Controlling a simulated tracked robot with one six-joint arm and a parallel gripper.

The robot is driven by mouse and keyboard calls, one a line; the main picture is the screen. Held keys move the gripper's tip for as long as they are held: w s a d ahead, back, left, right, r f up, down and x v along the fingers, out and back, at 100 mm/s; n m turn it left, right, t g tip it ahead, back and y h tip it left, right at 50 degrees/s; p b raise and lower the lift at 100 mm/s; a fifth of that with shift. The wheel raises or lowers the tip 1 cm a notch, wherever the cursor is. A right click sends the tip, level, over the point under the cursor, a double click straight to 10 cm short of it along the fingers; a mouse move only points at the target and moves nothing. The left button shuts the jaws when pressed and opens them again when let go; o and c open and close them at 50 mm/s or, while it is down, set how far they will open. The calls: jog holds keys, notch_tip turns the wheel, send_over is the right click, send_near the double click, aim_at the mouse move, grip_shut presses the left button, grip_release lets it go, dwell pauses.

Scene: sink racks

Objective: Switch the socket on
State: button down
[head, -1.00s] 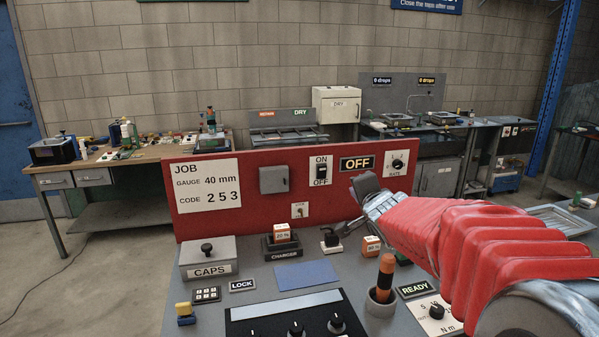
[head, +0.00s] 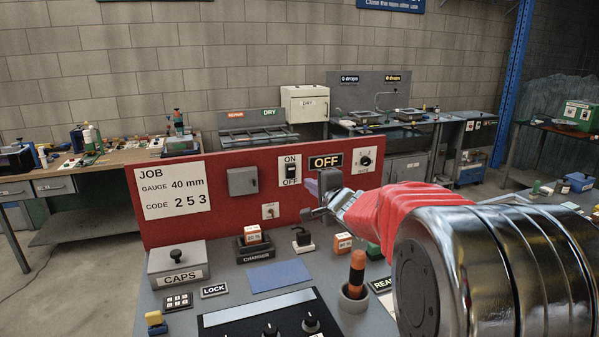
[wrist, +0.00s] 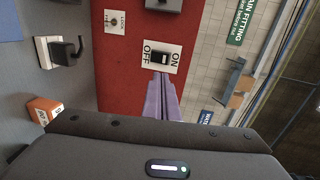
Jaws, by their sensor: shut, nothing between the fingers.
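The ON/OFF switch (head: 291,171) is a white plate with a black rocker on the upright red panel, also in the wrist view (wrist: 162,57). I cannot tell which way the rocker is tipped. A black sign (head: 326,161) right of it reads OFF. A small pale socket plate (head: 270,211) is lower on the panel; it also shows in the wrist view (wrist: 115,21). My gripper (head: 311,187) is shut and empty, its lilac fingers just right of and below the switch. In the wrist view the fingertips (wrist: 159,75) overlap the plate's edge; contact cannot be told.
A grey box (head: 242,181) is left of the switch and a RATE dial (head: 366,160) right of it. Below stand a charger (head: 254,248), a black plug on a white block (head: 303,240) and an orange-handled tool (head: 357,270) in a cup.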

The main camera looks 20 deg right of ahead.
send_near(292, 168)
jog(key=w, duration=0.1)
jog(key=w+f, duration=0.1)
jog(key=w, duration=0.2)
jog(key=shift+w+a+f, duration=0.1)
jog(key=shift+w+f, duration=0.1)
jog(key=shift+f, duration=0.05)
jog(key=shift+w+r, duration=0.15)
jog(key=shift+w, duration=0.65)
